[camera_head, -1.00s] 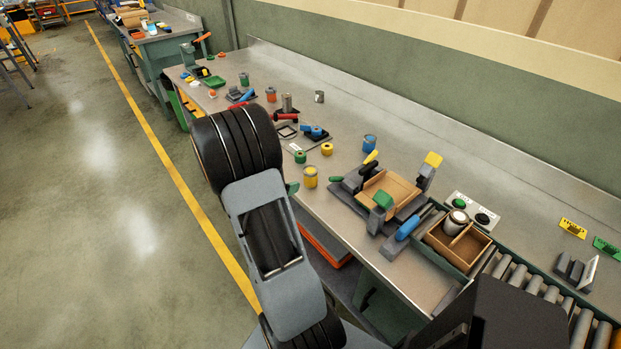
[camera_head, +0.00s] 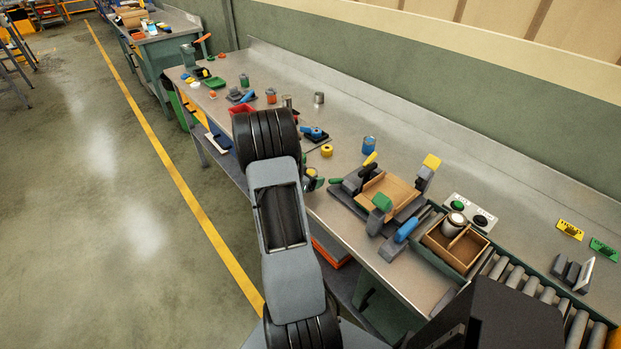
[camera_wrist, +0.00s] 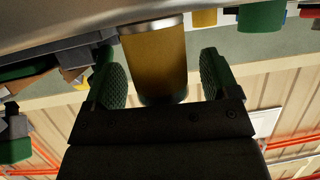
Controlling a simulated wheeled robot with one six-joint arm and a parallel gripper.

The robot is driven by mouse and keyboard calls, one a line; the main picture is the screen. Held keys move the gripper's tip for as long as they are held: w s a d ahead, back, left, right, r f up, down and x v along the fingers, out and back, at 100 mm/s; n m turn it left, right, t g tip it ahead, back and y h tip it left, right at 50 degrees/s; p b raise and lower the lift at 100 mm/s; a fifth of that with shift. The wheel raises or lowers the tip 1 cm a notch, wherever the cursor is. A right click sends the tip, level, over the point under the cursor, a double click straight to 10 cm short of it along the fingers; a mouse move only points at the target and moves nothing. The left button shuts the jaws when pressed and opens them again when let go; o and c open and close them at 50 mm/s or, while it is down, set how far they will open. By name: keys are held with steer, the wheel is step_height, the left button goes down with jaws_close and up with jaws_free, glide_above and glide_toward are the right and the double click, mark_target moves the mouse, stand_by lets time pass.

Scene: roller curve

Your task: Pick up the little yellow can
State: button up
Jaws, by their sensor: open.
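A yellow can (camera_wrist: 153,58) with a pale metal rim is in the middle of the wrist view. My gripper (camera_wrist: 157,75) is open, with one green ribbed finger on each side of the can. Gaps show between both fingers and the can, and the can's far end is partly hidden by the gripper body. In the head view my arm hides most of this can and my gripper; a green fingertip (camera_head: 318,183) shows beside the arm. A smaller, squat yellow piece (camera_head: 326,151) stands farther back on the bench.
A blue can (camera_head: 369,145) stands behind.

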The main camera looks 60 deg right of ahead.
steer(key=shift+d+f, duration=0.1)
steer(key=shift+d, duration=0.1)
steer(key=shift+c, duration=0.3)
steer(key=c, duration=1)
